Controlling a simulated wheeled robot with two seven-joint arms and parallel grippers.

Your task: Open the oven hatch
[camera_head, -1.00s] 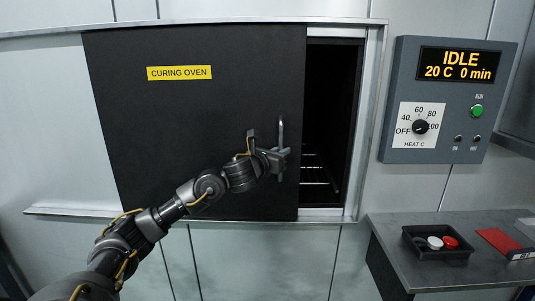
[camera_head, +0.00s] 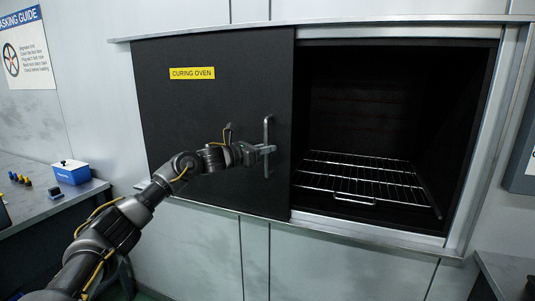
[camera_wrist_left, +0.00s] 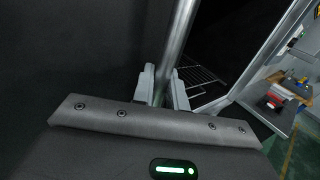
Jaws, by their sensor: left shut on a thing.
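The oven hatch (camera_head: 205,120) is a black sliding panel with a yellow "CURING OVEN" label. It stands slid to the left, and the oven opening (camera_head: 385,130) beside it is wide open. A vertical metal bar handle (camera_head: 268,132) is near the hatch's right edge. My left gripper (camera_head: 266,149) is at the handle and shut on it. In the left wrist view the handle (camera_wrist_left: 181,40) runs between the two fingers (camera_wrist_left: 162,88). My right gripper is not in view.
A wire rack (camera_head: 365,182) sits inside the dark oven. A bench (camera_head: 50,205) at the left carries a blue box (camera_head: 70,173) and small dark and yellow items. Part of another bench (camera_head: 505,276) shows at lower right. A guide poster (camera_head: 25,52) hangs at upper left.

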